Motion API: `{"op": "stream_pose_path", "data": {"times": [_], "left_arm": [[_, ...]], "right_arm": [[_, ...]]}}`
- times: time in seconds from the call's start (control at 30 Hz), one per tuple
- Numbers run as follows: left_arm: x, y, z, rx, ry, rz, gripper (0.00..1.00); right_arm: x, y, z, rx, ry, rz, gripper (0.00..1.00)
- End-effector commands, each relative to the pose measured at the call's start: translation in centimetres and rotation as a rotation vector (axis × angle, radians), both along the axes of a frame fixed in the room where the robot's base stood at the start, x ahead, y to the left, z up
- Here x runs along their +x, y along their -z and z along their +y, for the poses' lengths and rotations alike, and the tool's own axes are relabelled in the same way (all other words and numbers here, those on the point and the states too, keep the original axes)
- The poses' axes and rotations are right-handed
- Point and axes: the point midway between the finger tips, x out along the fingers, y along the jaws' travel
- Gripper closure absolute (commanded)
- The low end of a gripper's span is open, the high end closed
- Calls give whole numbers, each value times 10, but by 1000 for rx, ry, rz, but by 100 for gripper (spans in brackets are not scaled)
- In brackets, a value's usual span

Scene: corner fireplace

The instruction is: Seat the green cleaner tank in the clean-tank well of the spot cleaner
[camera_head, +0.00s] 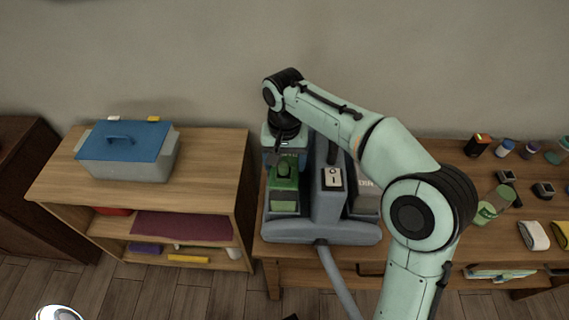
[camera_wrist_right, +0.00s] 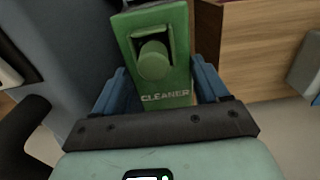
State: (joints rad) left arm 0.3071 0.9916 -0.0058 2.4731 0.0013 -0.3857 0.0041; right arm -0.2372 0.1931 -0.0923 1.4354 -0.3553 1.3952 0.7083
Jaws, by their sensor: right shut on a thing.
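The green cleaner tank (camera_head: 284,178) is at the left side of the spot cleaner (camera_head: 322,230), over the clean-tank well area. It looks upright. A paler green patch (camera_head: 285,207) shows below it at the front; I cannot tell whether it is tank or well, or how deep the tank sits. My right gripper (camera_head: 286,150) is above and behind the tank, shut on it. In the right wrist view the blue fingers of my right gripper (camera_wrist_right: 160,85) flank the tank (camera_wrist_right: 178,77), marked CLEANER, with a knob in its recess. My left gripper is not in view.
The spot cleaner's hose (camera_head: 336,280) hangs off the table's front edge. A low shelf (camera_head: 215,165) with a blue-lidded box (camera_head: 125,150) stands left. A wall is behind.

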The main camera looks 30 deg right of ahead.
Motion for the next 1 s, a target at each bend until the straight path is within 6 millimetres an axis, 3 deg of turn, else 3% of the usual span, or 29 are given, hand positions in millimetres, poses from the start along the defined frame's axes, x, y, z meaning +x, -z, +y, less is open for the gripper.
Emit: {"op": "stream_pose_path", "data": {"times": [0.47,0.5,0.57,0.87,1.0], "left_arm": [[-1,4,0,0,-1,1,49],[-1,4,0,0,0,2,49],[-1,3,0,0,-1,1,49],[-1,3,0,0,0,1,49],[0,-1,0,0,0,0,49]], "right_arm": [[0,11,0,1,0,-3,100],[0,13,0,0,0,0,23],[0,12,0,0,1,0,3],[0,11,0,0,1,-1,1],[1,-2,0,0,1,-4,1]]}}
